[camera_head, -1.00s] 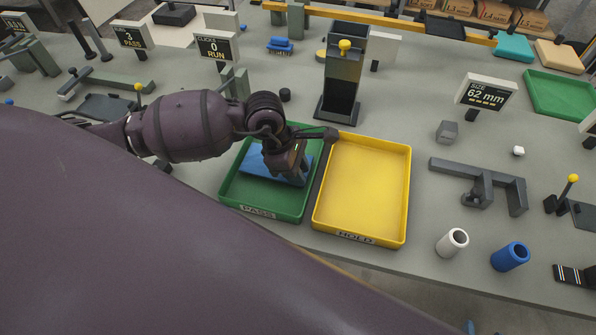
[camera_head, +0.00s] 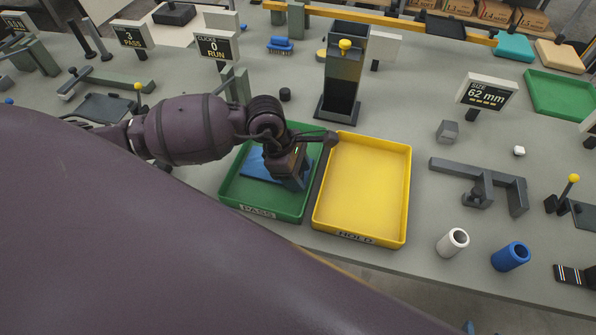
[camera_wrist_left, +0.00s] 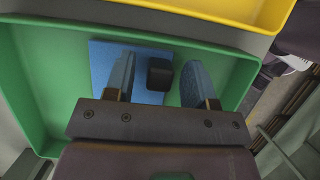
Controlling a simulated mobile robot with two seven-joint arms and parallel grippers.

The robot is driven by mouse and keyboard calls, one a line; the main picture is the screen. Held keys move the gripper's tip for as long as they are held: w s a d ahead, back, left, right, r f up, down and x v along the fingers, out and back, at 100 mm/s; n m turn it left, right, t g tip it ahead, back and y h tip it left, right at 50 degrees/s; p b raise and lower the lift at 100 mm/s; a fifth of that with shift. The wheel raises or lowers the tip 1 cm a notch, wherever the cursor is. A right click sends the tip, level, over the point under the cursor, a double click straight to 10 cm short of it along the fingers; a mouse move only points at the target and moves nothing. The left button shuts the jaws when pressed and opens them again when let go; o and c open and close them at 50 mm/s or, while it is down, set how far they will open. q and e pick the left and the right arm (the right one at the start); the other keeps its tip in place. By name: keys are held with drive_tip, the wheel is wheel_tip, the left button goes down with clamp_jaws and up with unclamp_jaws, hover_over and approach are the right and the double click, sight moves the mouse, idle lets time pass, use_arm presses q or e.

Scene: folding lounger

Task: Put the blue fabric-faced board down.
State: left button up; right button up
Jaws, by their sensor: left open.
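The blue fabric-faced board (camera_head: 257,166) lies in the green tray labelled PASS (camera_head: 232,197), partly hidden by my left gripper (camera_head: 294,184). In the left wrist view the board (camera_wrist_left: 101,62) looks flat on the tray floor, with a dark block-like knob (camera_wrist_left: 159,74) on it. My left gripper (camera_wrist_left: 158,66) is open there. One finger is over the board and the other is past its right edge, with the knob between them and apart from both. My right gripper is not in view.
The empty yellow tray labelled HOLD (camera_head: 363,190) stands directly right of the green tray. A dark upright stand (camera_head: 341,85) with a yellow knob is behind them. A white cup (camera_head: 452,243) and a blue cup (camera_head: 510,257) are at the front right.

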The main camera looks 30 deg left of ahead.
use_arm(q)
drive_tip(key=v, duration=1.2)
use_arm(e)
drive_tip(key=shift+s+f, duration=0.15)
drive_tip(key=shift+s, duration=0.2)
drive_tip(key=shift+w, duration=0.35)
use_arm(q)
drive_tip(key=shift+s, duration=0.1)
